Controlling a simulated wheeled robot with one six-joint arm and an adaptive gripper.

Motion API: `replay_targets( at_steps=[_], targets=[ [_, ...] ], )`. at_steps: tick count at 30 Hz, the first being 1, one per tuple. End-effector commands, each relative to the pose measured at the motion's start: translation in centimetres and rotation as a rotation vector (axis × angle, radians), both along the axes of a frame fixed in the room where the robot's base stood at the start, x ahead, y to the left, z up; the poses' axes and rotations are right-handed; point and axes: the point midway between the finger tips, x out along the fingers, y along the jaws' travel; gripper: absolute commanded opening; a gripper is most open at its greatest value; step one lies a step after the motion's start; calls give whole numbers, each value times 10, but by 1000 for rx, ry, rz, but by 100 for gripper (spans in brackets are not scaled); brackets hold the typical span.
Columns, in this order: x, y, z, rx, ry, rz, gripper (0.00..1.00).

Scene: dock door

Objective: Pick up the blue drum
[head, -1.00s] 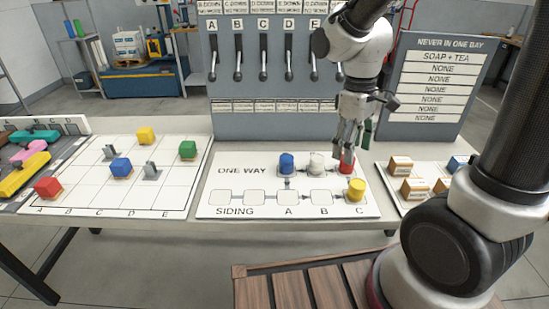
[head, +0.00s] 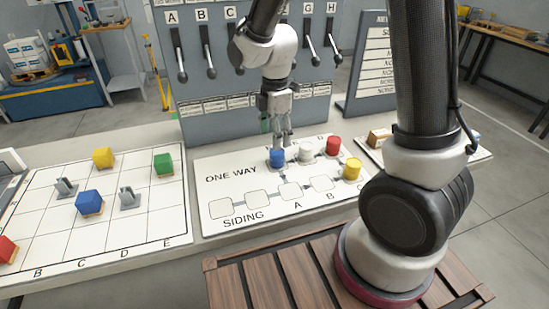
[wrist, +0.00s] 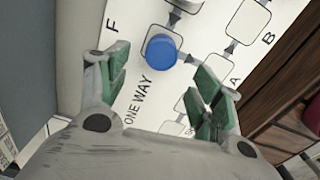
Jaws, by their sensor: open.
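The blue drum (head: 277,158) stands upright on the white siding board (head: 232,181), at the left end of the back row. In the wrist view the blue drum (wrist: 162,50) lies beyond the fingertips, roughly midway across the opening between them. My gripper (head: 283,139) points down just above and behind the blue drum in the head view. In the wrist view my gripper (wrist: 160,82) is open with its green-padded fingers apart and nothing between them. Whether the fingertips reach down to the drum's height is hard to tell.
A white drum (head: 305,150) stands close to the right of the blue one, then a red drum (head: 333,146) and a yellow drum (head: 352,168). A lever panel (head: 222,95) rises behind. A grid board (head: 55,233) with coloured cubes lies to the left.

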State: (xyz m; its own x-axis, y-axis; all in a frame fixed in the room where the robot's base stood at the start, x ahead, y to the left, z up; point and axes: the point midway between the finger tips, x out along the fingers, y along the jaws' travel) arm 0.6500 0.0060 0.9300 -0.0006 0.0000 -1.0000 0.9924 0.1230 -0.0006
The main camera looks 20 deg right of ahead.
Motion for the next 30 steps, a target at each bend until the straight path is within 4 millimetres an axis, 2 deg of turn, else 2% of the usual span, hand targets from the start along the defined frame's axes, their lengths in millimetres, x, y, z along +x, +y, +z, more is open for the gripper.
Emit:
replay_targets(
  at_steps=[5,18,27,30],
  targets=[
    [0,0,-11,0,1,38,66],
    [0,-7,-72,-1,3,36,66],
    [1,-6,-78,0,-1,35,66],
    [1,-6,-78,0,-1,35,49]
  ],
)
